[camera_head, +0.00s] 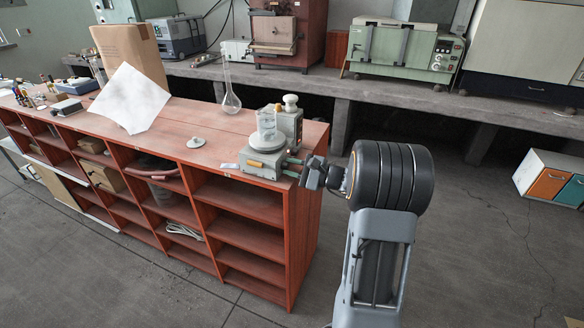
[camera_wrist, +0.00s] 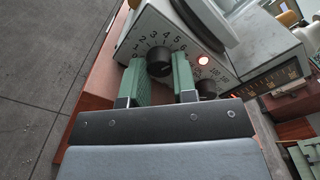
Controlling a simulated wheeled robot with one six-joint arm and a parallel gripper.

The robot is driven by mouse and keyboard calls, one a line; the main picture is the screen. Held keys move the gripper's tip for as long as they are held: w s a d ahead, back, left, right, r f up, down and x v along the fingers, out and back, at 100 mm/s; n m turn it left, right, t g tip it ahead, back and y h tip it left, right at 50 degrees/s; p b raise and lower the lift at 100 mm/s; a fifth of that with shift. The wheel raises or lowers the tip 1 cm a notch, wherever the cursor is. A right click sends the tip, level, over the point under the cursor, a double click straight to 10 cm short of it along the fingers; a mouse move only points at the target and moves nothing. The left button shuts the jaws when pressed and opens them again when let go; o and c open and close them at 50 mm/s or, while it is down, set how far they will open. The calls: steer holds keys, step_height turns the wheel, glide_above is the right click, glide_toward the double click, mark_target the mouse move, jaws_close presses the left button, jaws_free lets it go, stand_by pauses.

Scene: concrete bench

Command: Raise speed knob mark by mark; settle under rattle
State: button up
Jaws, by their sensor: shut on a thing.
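A second black knob (camera_wrist: 207,88) lies just right of the right finger. A small lamp (camera_wrist: 204,59) glows on the panel. In the head view my gripper (camera_head: 300,170) reaches the stirrer's right side. The knob's pointer is too small to read.
On the bench (camera_head: 210,155) are a tall-necked flask (camera_head: 230,90), a small white lid-like piece (camera_head: 196,142), a white sheet (camera_head: 130,98) and a cardboard box (camera_head: 130,52). Machines stand on the concrete bench behind.

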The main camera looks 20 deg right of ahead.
steer(key=o, duration=0.7)
steer(key=shift+c, duration=0.2)
steer(key=v, duration=1.4)
steer(key=shift+a, duration=0.1)
